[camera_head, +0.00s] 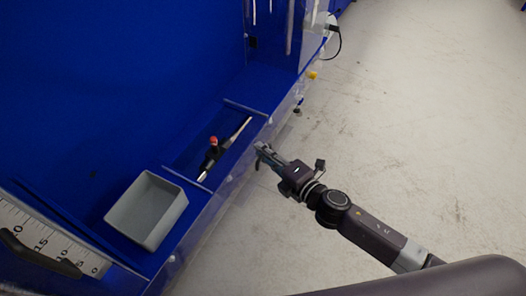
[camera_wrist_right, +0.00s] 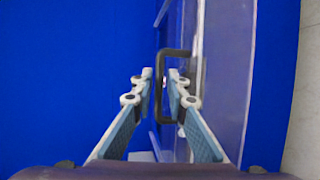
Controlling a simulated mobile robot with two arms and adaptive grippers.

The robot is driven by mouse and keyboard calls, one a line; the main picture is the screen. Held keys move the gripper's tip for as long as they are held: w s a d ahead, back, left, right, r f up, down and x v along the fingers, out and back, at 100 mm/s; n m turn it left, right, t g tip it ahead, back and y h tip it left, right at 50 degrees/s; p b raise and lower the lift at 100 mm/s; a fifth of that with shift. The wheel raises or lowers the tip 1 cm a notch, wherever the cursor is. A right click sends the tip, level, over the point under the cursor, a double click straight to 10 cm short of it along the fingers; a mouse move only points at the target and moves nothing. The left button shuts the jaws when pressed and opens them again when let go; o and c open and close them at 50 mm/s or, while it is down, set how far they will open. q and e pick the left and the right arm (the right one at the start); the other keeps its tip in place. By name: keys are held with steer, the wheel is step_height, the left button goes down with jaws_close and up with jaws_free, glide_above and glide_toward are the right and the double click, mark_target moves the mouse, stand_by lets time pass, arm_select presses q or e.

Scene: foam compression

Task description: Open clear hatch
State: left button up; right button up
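The clear hatch (camera_head: 232,186) is a see-through panel along the front edge of the blue bench in the head view. It also shows in the right wrist view as a pale, translucent strip (camera_wrist_right: 228,70). A black C-shaped handle (camera_wrist_right: 176,52) stands out from the panel's left side there. My right gripper (camera_head: 260,157) is beside the panel. In the right wrist view its two fingers (camera_wrist_right: 160,76) are apart, one on each side of the handle's long bar. I cannot tell whether they touch it. My left gripper is not in view.
A grey bin (camera_head: 147,210) sits on the blue bench behind the panel. A tool with a red knob (camera_head: 213,142) lies in a recess beside it. A ruler scale (camera_head: 45,240) is at the lower left. The pale floor (camera_head: 420,120) to the right is clear.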

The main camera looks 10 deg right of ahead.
steer(key=v, duration=1.2)
stand_by(0.6)
steer(key=d+f+m+g+h, duration=0.1)
steer(key=d+f+m+h, duration=0.3)
steer(key=f, duration=0.6)
steer(key=d+f+m+g+h, duration=0.1)
steer(key=d+f+m, duration=0.4)
steer(key=f, duration=0.4)
steer(key=s+d+f+m+g+h, duration=0.1)
steer(key=s+d+f+m+g, duration=0.15)
steer(key=s+f, duration=0.4)
steer(key=s+d+f+m+g+h, duration=0.1)
steer(key=s+d+f+m+h, duration=0.15)
steer(key=f, duration=0.75)
steer(key=s+a+f+m+g, duration=0.1)
steer(key=s+f+m+g, duration=0.2)
steer(key=s+f, duration=0.4)
steer(key=s+a+f+m+g, duration=0.2)
steer(key=s+f, duration=0.6)
steer(key=s, duration=1.4)
steer(key=m+g, duration=0.2)
steer(key=m, duration=0.1)
steer(key=shift+a+f+m, duration=0.15)
steer(key=shift+a+m, duration=0.15)
steer(key=shift+a, duration=0.05)
